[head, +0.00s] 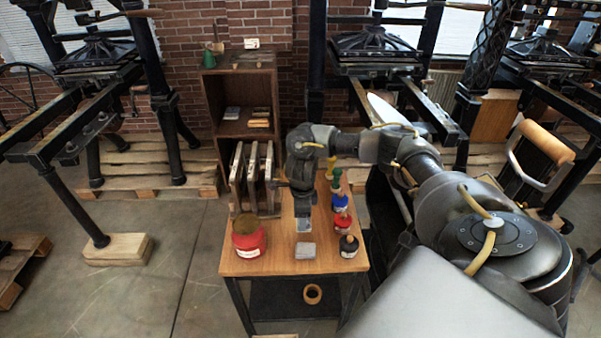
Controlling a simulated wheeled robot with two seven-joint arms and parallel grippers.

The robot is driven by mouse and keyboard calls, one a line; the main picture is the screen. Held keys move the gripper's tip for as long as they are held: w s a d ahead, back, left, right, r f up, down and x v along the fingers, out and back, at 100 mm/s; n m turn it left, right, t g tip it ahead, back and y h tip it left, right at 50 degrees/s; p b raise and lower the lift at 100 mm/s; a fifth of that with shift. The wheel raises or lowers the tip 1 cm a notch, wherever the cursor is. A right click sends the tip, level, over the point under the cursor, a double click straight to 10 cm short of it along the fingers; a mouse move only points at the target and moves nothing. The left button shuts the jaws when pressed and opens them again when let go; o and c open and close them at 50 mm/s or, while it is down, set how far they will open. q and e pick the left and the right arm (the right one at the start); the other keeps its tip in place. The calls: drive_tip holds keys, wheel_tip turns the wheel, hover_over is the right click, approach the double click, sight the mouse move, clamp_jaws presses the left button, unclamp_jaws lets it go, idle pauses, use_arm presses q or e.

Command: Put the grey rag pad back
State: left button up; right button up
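A small grey pad (305,251), which looks like the grey rag pad, lies flat on the wooden table top near its front edge. My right gripper (303,226) points down just behind and above it in the picture, and the two look apart. The gripper's fingertips are small and pale, and I cannot tell whether they are open or shut. My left gripper is not in view.
A red tub (248,236) stands left of the pad. Several ink bottles, including a blue one (341,202) and a red one (343,222), line the table's right side. A wooden shelf (213,101) stands behind. Bare table (277,263) shows around the pad.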

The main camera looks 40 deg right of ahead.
drive_tip(key=shift+w+f, duration=0.2)
drive_tip(key=shift+f, duration=0.1)
wheel_tip(320, 180, down, 2)
drive_tip(key=shift+s+f, duration=0.1)
drive_tip(key=shift+f, duration=0.35)
drive_tip(key=o, duration=0.4)
drive_tip(key=shift+f+b, duration=0.15)
drive_tip(key=shift+b, duration=0.15)
drive_tip(key=o, duration=0.5)
